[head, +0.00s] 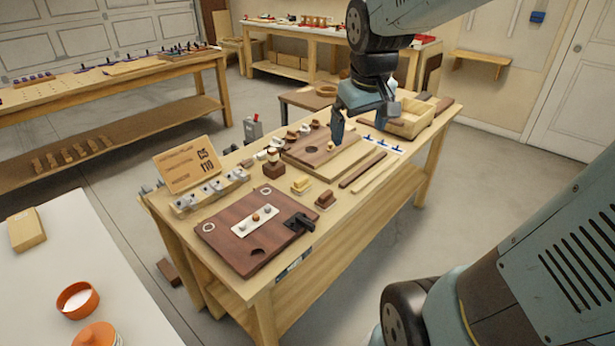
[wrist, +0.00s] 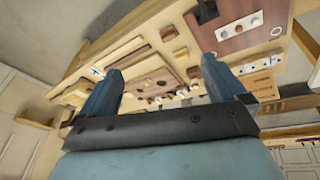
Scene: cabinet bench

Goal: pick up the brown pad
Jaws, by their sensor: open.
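The brown pad (head: 325,200) is a small block with a brown top and a lighter base. It sits on the wooden bench near its front edge, right of the dark board with the white strip. A yellowish block (head: 301,185) lies just behind it. My gripper (head: 360,122) is open and empty above the right part of the bench, up and right of the pad and well apart from it. In the wrist view my gripper (wrist: 162,68) shows two spread fingers with nothing between them, and small blocks beyond them, the pad apparently being the upper one (wrist: 168,33).
A dark board (head: 245,232) with a black clamp lies to the pad's left. A brown plate (head: 320,150) with knobs is behind it, and two strips (head: 362,170) are to its right. A wooden tray (head: 412,118) stands at the far right end. Bare bench surrounds the pad.

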